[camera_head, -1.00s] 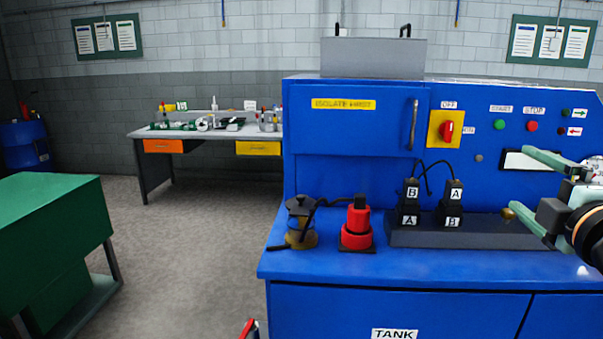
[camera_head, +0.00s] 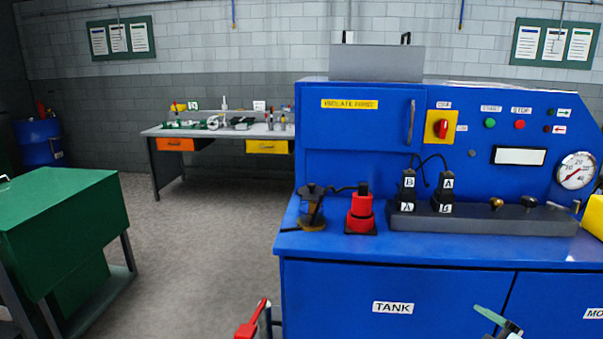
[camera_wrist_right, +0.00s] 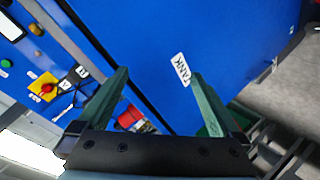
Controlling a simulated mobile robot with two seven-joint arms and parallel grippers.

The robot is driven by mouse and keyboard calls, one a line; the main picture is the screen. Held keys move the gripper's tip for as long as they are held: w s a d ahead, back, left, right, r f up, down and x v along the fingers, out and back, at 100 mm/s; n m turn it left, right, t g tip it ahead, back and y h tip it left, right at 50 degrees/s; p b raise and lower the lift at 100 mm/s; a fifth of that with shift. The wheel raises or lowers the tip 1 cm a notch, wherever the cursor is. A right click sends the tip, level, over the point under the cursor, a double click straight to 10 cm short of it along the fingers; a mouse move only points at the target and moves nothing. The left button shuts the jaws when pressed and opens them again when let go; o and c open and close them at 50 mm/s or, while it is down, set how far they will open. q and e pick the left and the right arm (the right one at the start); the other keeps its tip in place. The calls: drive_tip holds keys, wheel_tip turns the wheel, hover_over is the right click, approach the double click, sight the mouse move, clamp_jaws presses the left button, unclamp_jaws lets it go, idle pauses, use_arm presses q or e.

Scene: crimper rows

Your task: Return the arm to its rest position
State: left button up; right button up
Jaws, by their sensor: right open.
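My right gripper (camera_wrist_right: 160,73) is open and empty in the right wrist view, its two green fingers well apart in front of the blue cabinet front with the TANK label (camera_wrist_right: 180,69). In the head view only a green fingertip of the right gripper (camera_head: 490,316) shows at the bottom edge, low in front of the cabinet. A red part that looks like a finger of my left gripper (camera_head: 252,321) shows at the bottom, left of the cabinet; most of it is cut off, so its opening is unclear.
The blue bench (camera_head: 340,275) carries a red-and-black device (camera_head: 361,212), a dark pot-like device (camera_head: 311,210) and a grey block (camera_head: 515,219) with black plugs. A green cabinet (camera_head: 65,215) stands left. A workbench (camera_head: 220,131) stands behind. Grey floor between is clear.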

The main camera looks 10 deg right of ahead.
drive_tip(key=s+a+f+m+g+y, duration=0.1)
drive_tip(key=s+a+f, duration=0.15)
drive_tip(key=f, duration=0.35)
drive_tip(key=s+a+f+m+g+y, duration=0.1)
drive_tip(key=s+a+f, duration=0.1)
drive_tip(key=a+f, duration=0.3)
drive_tip(key=s+a+f+m+y, duration=0.1)
drive_tip(key=s+a+f+m, duration=0.1)
drive_tip(key=s+a+f, duration=0.4)
drive_tip(key=s+a+f+m+g+y+p, duration=0.1)
drive_tip(key=s+a+f+m, duration=0.1)
drive_tip(key=s+a+f, duration=0.4)
drive_tip(key=a+f, duration=0.1)
drive_tip(key=a, duration=0.3)
drive_tip(key=shift+a+f+m+g+y, duration=0.25)
drive_tip(key=shift+f+m+g+y, duration=0.05)
drive_tip(key=shift+f, duration=0.05)
